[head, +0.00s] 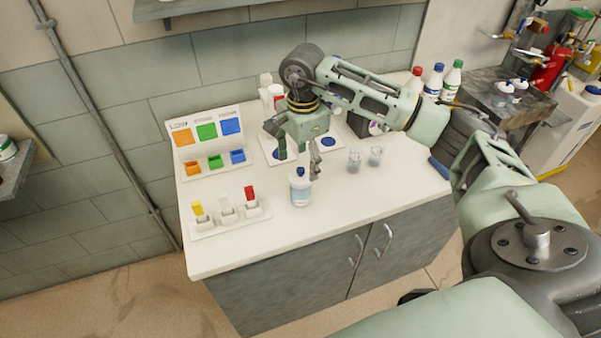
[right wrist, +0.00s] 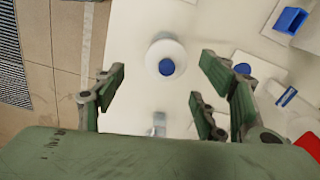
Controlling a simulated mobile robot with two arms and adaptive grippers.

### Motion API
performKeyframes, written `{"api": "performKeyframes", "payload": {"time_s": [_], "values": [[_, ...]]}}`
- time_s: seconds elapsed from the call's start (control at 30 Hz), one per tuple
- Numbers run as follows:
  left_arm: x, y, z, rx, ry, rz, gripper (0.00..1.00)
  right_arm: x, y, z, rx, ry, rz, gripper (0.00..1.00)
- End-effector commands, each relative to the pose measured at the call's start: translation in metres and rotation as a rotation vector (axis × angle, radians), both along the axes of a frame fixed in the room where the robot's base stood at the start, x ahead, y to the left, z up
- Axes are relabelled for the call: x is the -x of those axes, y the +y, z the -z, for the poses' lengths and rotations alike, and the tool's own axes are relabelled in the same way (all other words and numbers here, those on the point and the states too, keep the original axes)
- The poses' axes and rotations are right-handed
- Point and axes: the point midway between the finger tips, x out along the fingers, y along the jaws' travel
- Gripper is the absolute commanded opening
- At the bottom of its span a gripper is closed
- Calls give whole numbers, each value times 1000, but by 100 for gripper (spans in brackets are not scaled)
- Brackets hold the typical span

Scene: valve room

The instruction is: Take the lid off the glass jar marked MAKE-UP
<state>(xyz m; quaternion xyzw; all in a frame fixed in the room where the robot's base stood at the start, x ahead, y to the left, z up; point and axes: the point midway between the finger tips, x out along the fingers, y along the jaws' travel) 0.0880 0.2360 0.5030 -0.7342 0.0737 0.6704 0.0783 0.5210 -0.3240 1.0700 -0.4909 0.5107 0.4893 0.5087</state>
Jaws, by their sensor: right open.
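My right gripper (head: 299,163) is open and empty, pointing down just behind and above the jar in the head view. In the right wrist view its fingers (right wrist: 160,85) spread to either side of the lid without touching it. My left gripper is not in view.
Two small glass beakers (head: 355,161) stand right of the jar. A rack with yellow, white and red tabs (head: 228,215) and a colour board with small bins (head: 210,145) are to the left. Several capped bottles (head: 434,80) stand at the back right.

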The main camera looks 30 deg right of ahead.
Motion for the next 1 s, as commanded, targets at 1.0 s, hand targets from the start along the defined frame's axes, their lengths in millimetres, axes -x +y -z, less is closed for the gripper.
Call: {"api": "performKeyframes", "payload": {"time_s": [1.0], "values": [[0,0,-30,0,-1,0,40,-6,1,47,-3,0,0,30]]}}
